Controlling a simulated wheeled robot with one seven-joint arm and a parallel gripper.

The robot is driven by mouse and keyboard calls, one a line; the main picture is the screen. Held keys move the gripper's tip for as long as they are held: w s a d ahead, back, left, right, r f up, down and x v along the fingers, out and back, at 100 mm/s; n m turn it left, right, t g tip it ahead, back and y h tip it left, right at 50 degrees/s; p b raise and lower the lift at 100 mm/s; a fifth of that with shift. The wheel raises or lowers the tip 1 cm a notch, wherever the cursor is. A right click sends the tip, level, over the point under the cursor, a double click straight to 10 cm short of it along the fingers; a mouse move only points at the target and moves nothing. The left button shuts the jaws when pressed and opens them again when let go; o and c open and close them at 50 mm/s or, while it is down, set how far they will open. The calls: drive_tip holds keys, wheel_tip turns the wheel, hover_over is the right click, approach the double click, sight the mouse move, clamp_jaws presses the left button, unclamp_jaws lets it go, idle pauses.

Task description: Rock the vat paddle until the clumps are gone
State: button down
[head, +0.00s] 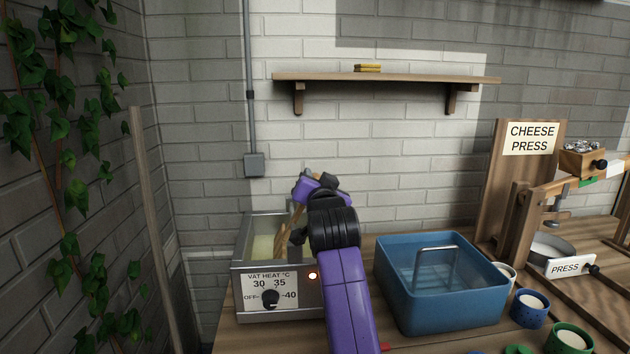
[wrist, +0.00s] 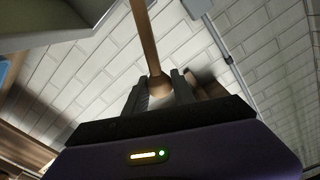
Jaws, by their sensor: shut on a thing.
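The metal vat (head: 245,262) stands at the left end of the wooden bench, with pale yellowish contents (head: 263,247) partly in view. Its heat dial (head: 270,298) is on the front plate, and an orange light glows beside it. The wooden paddle (head: 288,232) leans in the vat, its upper end tilted right. My gripper (head: 314,186) is above the vat at the paddle's top. In the wrist view my gripper (wrist: 160,88) is shut on the wooden paddle handle (wrist: 148,45). My arm hides the vat's right part. I cannot tell whether clumps are in the contents.
A blue bin (head: 440,312) with a metal handle inside stands right of the vat. A cheese press (head: 530,180) and several small tubs are at the right. A wall shelf (head: 385,78) holds yellow blocks. A wooden post (head: 155,220) and ivy are at the left.

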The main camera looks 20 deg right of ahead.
drive_tip(key=shift+f, duration=0.1)
drive_tip(key=c, duration=1.1)
unclamp_jaws()
drive_tip(key=shift+v, duration=3.95)
